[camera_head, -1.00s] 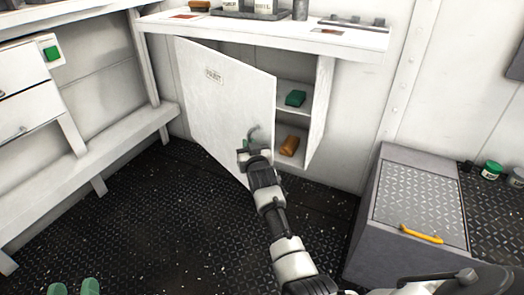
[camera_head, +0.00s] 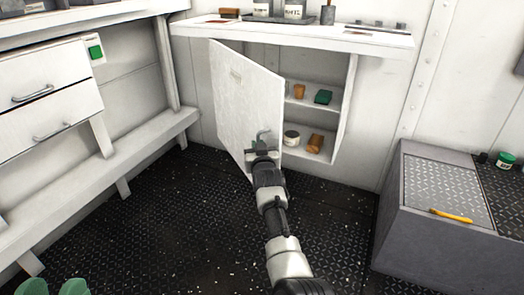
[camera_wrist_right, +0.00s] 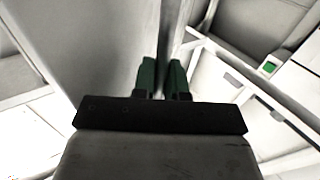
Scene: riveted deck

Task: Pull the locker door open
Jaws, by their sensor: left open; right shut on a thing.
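The white locker door (camera_head: 240,100) stands partly open, hinged on its left, swung out toward me. A small grey handle (camera_head: 263,135) sits near its free edge. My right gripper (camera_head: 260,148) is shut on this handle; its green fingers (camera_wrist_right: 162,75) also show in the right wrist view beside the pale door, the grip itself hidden. The locker's shelves (camera_head: 325,105) are visible with several items inside. My left gripper (camera_head: 54,287) shows only its two green fingertips at the bottom left; they are apart and empty, away from the door.
A white counter (camera_head: 300,38) holding jars runs above the locker. A grey chest (camera_head: 440,230) with a yellow handle (camera_head: 452,216) stands at the right. A drawer unit (camera_head: 45,95) and low bench (camera_head: 90,170) line the left. The dark deck (camera_head: 180,225) before the door is clear.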

